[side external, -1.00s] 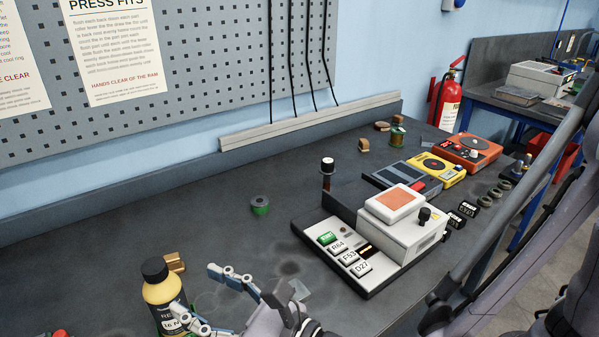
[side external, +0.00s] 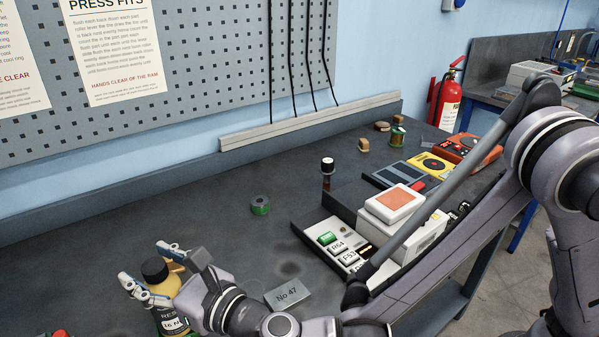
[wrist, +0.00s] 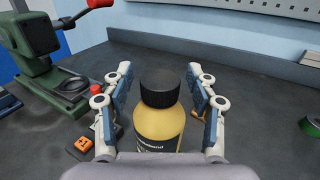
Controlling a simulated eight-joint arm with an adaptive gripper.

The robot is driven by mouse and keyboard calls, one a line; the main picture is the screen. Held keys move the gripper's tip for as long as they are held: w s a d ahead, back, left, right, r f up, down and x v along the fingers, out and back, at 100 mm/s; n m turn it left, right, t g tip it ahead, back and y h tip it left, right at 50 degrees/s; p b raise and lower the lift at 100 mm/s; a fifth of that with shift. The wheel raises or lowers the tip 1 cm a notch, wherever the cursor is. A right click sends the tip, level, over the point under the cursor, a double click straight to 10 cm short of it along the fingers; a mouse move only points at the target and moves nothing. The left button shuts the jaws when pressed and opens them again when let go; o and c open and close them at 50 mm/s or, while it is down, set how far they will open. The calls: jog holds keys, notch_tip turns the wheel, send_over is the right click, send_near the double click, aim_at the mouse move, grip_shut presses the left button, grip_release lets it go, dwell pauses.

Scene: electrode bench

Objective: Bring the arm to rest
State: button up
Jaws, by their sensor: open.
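My gripper (side external: 143,262) is open at the front left of the bench, by a yellow bottle (side external: 168,286) with a black cap. In the wrist view the bottle (wrist: 160,128) stands upright between the two spread fingers of my gripper (wrist: 159,72). A gap shows on each side of the bottle, and nothing is gripped. My arm reaches in from the right, across the front of the bench (side external: 225,215). The lower part of the bottle is partly hidden by my gripper.
A white device with an orange top (side external: 397,199) stands beside a labelled button panel (side external: 345,240). A "No 47" plate (side external: 288,294) lies near my wrist. A green spool (side external: 260,205) is behind. A green press (wrist: 45,60) stands at left in the wrist view. The bench's back middle is clear.

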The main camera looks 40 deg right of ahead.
jog(key=shift+r, duration=0.15)
jog(key=shift+s+r, duration=0.1)
jog(key=shift+r, duration=0.15)
jog(key=v, duration=1.2)
jog(key=x, duration=1.1)
jog(key=shift+w, duration=0.25)
jog(key=shift+w+a+f, duration=0.25)
jog(key=shift+w+f, duration=0.05)
jog(key=shift+f, duration=0.25)
jog(key=r, duration=0.5)
jog(key=shift+w+d+r, duration=0.1)
jog(key=shift+d+r, duration=0.2)
jog(key=shift+d, duration=0.05)
jog(key=w+d+r, duration=0.1)
jog(key=d+r, duration=0.2)
jog(key=d, duration=0.4)
jog(key=w+d+r, duration=0.1)
jog(key=d+r, duration=0.1)
jog(key=d, duration=0.5)
jog(key=shift+s+a+f, duration=0.2)
jog(key=shift+a+f, duration=0.1)
jog(key=shift+a, duration=0.35)
jog(key=shift+s+a+f, duration=0.15)
jog(key=shift+a+f, duration=0.2)
jog(key=shift+a, duration=0.3)
jog(key=shift+s+a+f, duration=0.2)
jog(key=shift+a+f, duration=0.1)
jog(key=shift+a, duration=0.35)
